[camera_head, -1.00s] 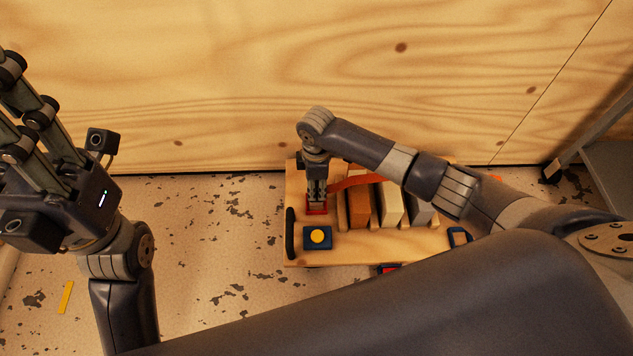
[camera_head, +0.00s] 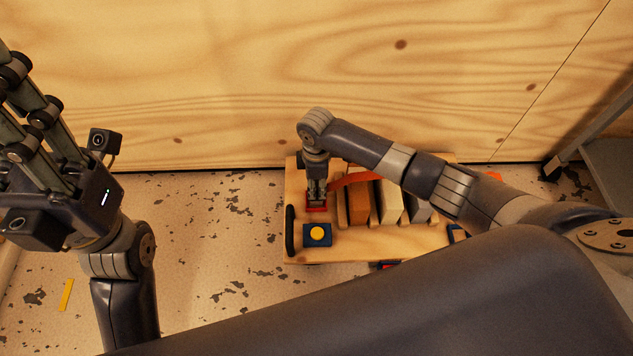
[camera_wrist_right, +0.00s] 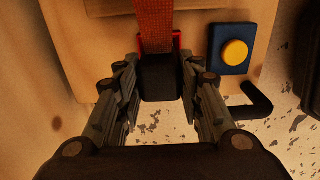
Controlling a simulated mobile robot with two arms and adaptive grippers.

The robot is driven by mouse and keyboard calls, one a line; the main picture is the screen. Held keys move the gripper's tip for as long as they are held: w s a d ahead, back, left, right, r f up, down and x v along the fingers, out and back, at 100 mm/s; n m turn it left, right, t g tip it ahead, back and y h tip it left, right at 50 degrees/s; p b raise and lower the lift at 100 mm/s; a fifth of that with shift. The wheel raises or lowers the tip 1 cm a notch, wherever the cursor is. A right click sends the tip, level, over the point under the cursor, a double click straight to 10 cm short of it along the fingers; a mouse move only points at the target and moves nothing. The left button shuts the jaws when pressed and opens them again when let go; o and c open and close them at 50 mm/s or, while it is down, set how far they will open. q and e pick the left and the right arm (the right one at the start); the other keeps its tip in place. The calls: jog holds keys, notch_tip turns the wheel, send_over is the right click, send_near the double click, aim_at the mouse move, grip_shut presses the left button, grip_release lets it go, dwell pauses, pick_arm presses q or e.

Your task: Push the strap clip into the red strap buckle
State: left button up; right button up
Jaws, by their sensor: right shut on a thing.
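The orange-red strap (camera_head: 350,181) runs from the blocks to my right gripper, and in the right wrist view the strap (camera_wrist_right: 155,30) ends at the black strap clip (camera_wrist_right: 160,82). My right gripper (camera_head: 317,198) points down and is shut on the clip; its fingers (camera_wrist_right: 160,95) stand either side of it. The red strap buckle (camera_head: 316,209) sits on the wooden board right below the fingertips. In the wrist view the buckle's red edge (camera_wrist_right: 177,40) shows behind the clip. How deep the clip sits is hidden. My left gripper (camera_head: 30,115) is raised at the left, its fingertips partly cut off.
The wooden board (camera_head: 350,245) lies on the chipped floor by the plywood wall. It carries several blocks (camera_head: 390,203), a blue box with a yellow button (camera_head: 317,234) and a black handle (camera_head: 290,231). A yellow strip (camera_head: 66,295) lies at lower left.

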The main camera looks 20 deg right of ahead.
jog(key=shift+f, duration=0.2)
jog(key=shift+f, duration=0.35)
dwell(0.4)
jog(key=shift+f, duration=0.2)
jog(key=o, duration=1.2)
